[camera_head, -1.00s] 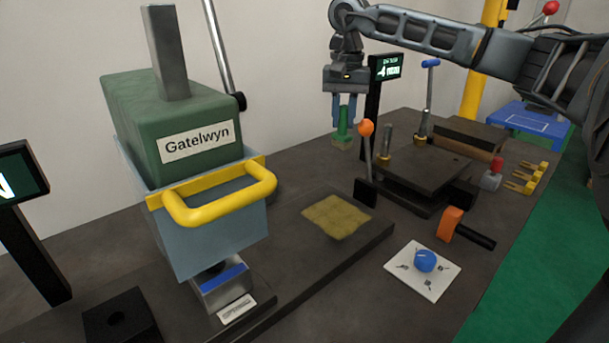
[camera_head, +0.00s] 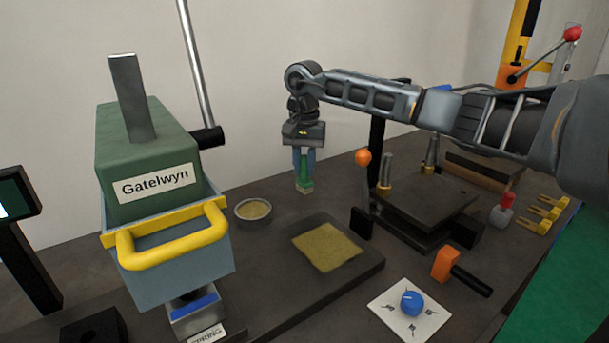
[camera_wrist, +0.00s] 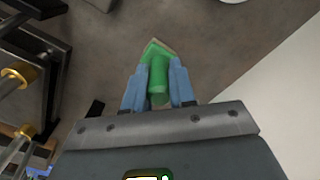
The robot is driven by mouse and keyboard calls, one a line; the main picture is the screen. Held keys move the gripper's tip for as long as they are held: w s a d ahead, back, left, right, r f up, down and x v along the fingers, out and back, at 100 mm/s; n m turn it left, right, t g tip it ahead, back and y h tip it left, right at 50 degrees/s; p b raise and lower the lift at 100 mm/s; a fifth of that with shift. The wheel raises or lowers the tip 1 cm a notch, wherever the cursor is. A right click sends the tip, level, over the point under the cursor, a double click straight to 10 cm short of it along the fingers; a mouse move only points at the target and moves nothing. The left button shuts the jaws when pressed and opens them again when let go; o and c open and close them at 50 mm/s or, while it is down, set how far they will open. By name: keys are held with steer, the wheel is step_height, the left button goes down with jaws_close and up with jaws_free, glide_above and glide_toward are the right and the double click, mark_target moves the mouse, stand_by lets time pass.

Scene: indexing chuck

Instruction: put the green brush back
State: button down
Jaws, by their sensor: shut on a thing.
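The green brush (camera_head: 304,180) hangs upright below my gripper (camera_head: 303,158), its tan bristle end pointing down. My gripper is shut on it, with a blue finger on either side. The brush is held up behind the bench's tan pad, apart from the surface. In the wrist view the green brush (camera_wrist: 157,76) sits between the two blue fingers (camera_wrist: 159,86).
The green Gatelwyn machine (camera_head: 150,160) with its yellow-handled guard stands at the left. A round dish (camera_head: 253,210) lies behind the tan pad (camera_head: 327,246). An orange-knobbed lever (camera_head: 363,158) and a dark plate fixture (camera_head: 430,200) stand to the right.

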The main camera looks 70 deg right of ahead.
mark_target(304, 180)
steer(key=shift+f, duration=1.7)
steer(key=shift+f, duration=0.15)
steer(key=c, duration=0.9)
jaws_free()
steer(key=shift+c, duration=0.2)
step_height(304, 180, up, 12)
steer(key=shift+r+b, duration=0.15)
steer(key=shift+b, duration=0.5)
